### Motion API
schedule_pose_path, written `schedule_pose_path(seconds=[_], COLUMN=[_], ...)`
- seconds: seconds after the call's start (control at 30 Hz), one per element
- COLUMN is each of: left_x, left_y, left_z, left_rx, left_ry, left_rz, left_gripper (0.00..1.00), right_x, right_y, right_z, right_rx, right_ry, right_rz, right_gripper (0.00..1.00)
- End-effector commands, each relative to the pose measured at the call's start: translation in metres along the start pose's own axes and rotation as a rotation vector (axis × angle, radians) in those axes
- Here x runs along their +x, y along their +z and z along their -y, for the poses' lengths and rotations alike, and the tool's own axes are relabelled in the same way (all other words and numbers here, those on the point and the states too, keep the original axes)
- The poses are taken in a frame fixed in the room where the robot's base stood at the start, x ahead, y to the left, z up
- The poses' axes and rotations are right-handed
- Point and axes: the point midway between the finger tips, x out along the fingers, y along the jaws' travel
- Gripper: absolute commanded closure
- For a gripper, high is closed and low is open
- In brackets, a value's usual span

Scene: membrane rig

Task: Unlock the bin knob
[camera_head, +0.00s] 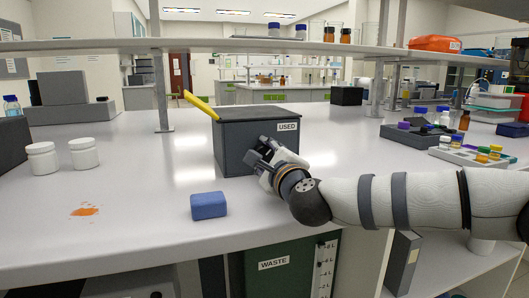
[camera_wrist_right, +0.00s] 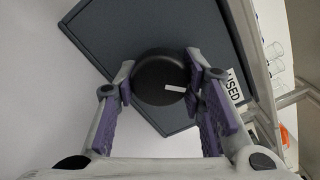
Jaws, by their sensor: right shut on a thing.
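The dark grey bin (camera_head: 232,147) labelled USED stands on the white bench in the middle of the head view. A yellow bar (camera_head: 201,106) sticks up at its left top corner. The bin's black round knob (camera_wrist_right: 160,78) shows in the right wrist view, with a white mark pointing toward the right finger. My right gripper (camera_head: 268,158) is at the bin's front face; in the wrist view its purple-padded fingers (camera_wrist_right: 160,88) are shut on the knob from both sides. In the head view the gripper hides the knob. My left gripper is not in view.
Two white jars (camera_head: 84,153) stand at left. A tray of small vials (camera_head: 478,154) is at right. A shelf (camera_head: 250,46) crosses above the bench.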

Motion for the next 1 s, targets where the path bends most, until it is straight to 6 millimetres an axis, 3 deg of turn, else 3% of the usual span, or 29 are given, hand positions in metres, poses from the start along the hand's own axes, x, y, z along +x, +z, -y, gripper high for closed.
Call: schedule_pose_path(seconds=[0.6, 1.0], left_x=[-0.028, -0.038], left_y=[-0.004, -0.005], left_z=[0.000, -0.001], left_rx=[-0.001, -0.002], left_ry=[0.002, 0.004], left_rz=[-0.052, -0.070], left_gripper=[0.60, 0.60], right_x=[0.000, 0.000], right_y=[0.005, 0.004], right_z=[0.007, 0.006], right_rx=[-0.553, -0.749], right_ry=[-0.006, -0.005], right_rz=[0.003, 0.001], right_gripper=[0.91, 0.91])
